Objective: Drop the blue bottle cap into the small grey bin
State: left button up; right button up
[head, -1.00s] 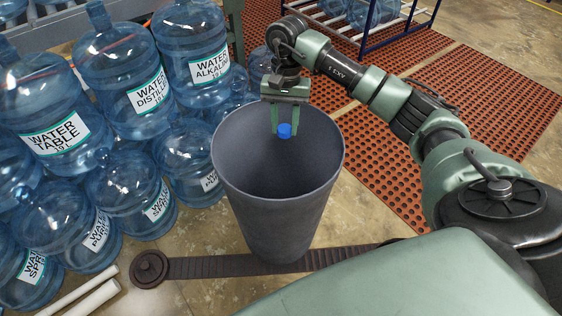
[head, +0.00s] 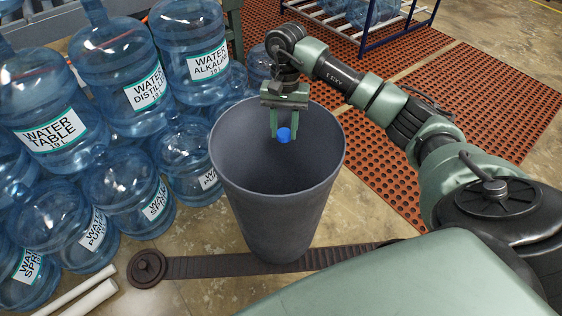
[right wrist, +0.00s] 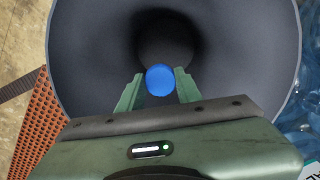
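The blue bottle cap (head: 284,135) is between and slightly below the fingertips of my right gripper (head: 284,131), within the mouth of the tall grey bin (head: 275,219). The right gripper points down into the bin. In the right wrist view, the cap (right wrist: 160,80) shows its round face between the fingertips (right wrist: 160,75), with narrow gaps beside it, and the bin's inner wall (right wrist: 95,60) surrounds it. The fingers look parted and not clamped on the cap. My left gripper is not in view.
Several large blue water bottles (head: 122,80) crowd the left of the bin. A dark flat strip (head: 205,267) lies at the bin's base. Orange perforated mats (head: 385,160) cover floor to the right, and a blue-framed rack (head: 366,22) stands behind.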

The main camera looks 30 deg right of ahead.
jog(key=o, duration=0.5)
jog(key=shift+w+r, duration=0.1)
jog(key=shift+r, duration=0.3)
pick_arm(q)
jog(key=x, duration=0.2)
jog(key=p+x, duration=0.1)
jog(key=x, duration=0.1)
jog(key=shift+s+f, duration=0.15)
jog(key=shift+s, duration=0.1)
pick_arm(e)
jog(key=r, duration=0.7)
jog(key=shift+w+d, duration=0.25)
jog(key=shift+d, duration=0.05)
